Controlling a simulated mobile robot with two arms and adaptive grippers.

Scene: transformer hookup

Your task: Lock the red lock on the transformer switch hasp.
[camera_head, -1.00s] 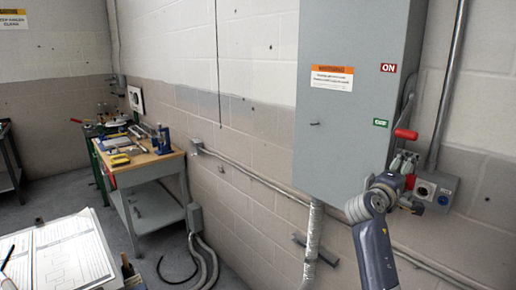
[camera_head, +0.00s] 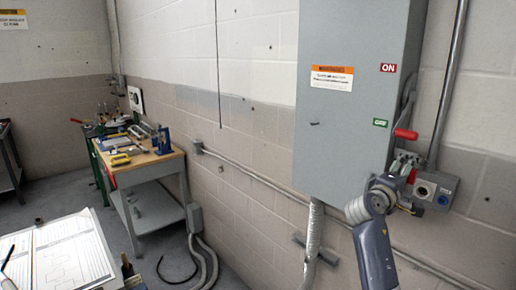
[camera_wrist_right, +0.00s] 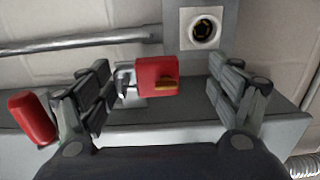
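The red lock (camera_wrist_right: 158,77) hangs by its shackle on the metal hasp (camera_wrist_right: 124,80) in the right wrist view. My right gripper (camera_wrist_right: 160,92) is open, with one finger on each side of the lock and gaps between. In the head view my right gripper (camera_head: 405,165) is at the switch on the side of the grey transformer box (camera_head: 350,140). The red-tipped switch handle (camera_head: 406,134) is just above it, beside the green OFF label (camera_head: 380,123). I cannot tell whether the shackle is closed. My left gripper is out of view.
A grey socket box (camera_head: 436,190) is right beside my right gripper; its round socket (camera_wrist_right: 203,30) shows above the lock in the wrist view. A vertical conduit (camera_head: 447,85) runs close by.

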